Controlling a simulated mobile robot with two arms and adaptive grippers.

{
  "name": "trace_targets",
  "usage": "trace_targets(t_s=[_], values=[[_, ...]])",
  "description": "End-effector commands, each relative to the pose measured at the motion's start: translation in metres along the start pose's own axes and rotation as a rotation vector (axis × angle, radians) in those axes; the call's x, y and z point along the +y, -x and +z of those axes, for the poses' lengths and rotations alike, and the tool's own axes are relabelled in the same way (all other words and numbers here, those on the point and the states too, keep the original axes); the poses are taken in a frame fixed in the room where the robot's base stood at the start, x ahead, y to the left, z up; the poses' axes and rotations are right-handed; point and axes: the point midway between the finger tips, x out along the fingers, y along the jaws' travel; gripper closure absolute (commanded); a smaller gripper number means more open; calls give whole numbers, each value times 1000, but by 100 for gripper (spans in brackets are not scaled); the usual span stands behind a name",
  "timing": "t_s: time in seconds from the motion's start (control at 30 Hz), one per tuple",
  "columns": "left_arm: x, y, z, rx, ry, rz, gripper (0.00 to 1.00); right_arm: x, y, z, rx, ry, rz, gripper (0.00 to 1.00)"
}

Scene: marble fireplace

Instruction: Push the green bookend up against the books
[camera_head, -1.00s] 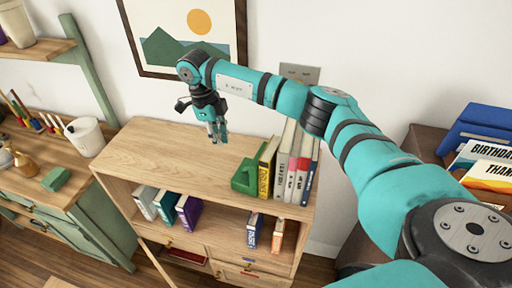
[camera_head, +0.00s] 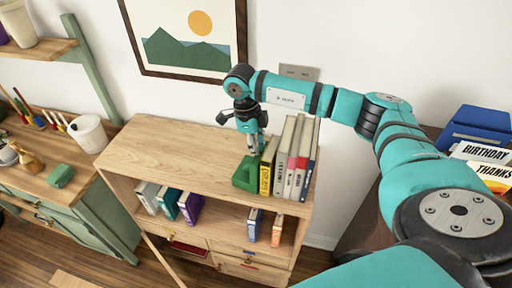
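The green bookend (camera_head: 245,175) stands on top of the wooden bookcase (camera_head: 165,152), at the left end of a row of upright books. The yellow book (camera_head: 267,166) is the one closest to it, and the bookend looks beside or against it; I cannot tell if they touch. My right gripper (camera_head: 252,150) points down just above and behind the bookend, near its upright part. Its fingers look close together, but they are too small to tell whether they are open or shut. My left gripper is out of view.
The row continues with grey, red and blue books (camera_head: 293,158) on the right. The bookcase top is clear to the left. Lower shelves hold more books (camera_head: 171,202). A green cabinet with a white cup (camera_head: 88,134) stands at left, and a framed picture (camera_head: 188,38) hangs behind.

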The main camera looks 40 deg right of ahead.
Motion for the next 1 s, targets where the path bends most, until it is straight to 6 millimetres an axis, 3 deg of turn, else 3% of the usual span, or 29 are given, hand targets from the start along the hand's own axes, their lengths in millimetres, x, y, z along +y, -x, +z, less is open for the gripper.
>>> trace_targets(t_s=[0.17, 0.37, 0.63, 0.83, 0.93, 1.0], values=[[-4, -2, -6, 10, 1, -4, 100, 1, -4, 1, 5, 0, 2, 100], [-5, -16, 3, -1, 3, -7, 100, 1, -2, 20, 4, 1, 2, 100], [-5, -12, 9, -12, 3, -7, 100, 1, 1, 19, 4, 1, 3, 100], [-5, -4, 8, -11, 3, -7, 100, 1, 16, 16, 4, 1, 2, 100], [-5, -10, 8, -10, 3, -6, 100, 0, 14, 15, 6, -1, 4, 100], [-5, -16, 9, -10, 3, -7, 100, 0, 14, 25, 3, 2, 4, 100]])
